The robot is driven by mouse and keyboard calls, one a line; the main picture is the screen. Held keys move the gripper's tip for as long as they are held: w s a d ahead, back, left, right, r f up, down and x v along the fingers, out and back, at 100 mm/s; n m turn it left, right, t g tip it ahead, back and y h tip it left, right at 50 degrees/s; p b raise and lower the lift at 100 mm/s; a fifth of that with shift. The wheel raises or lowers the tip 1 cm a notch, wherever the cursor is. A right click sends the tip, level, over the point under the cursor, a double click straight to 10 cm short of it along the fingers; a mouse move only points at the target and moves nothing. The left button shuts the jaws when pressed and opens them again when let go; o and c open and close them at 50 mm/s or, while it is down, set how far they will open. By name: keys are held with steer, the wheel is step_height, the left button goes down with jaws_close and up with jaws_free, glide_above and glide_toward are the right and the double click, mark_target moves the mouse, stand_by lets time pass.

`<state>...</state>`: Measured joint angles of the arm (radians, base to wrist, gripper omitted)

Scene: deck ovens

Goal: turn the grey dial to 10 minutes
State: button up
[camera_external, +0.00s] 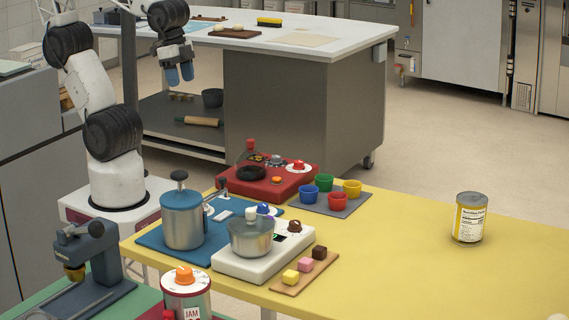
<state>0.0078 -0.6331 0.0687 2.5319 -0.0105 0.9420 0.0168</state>
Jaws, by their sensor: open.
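A small grey dial (276,160) sits on the back of the red appliance (262,191), between a dark round plate on its left and a red knob (298,165) on its right. Its markings and setting are too small to read. My gripper (180,77) has blue fingertips pointing down. It is open and empty, high up at the upper left, well apart from the dial.
Nearby on the yellow table (400,270) are a blue pot (182,222), a white appliance (241,262) bearing a metal pot (251,238), colored cups on a grey mat (353,205), and a can (469,220). The table's right side is mostly clear.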

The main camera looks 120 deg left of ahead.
steer(key=shift+o, duration=0.2)
steer(key=shift+w+a+f, duration=0.1)
steer(key=shift+w+a, duration=0.05)
steer(key=shift+w, duration=0.15)
steer(key=n+g, duration=0.3)
steer(key=n, duration=0.6)
glide_above(276, 156)
step_height(276, 156, down, 17)
steer(key=shift+r, duration=0.1)
steer(key=shift+f, duration=0.2)
steer(key=shift+f, duration=3.9)
steer(key=c, duration=0.9)
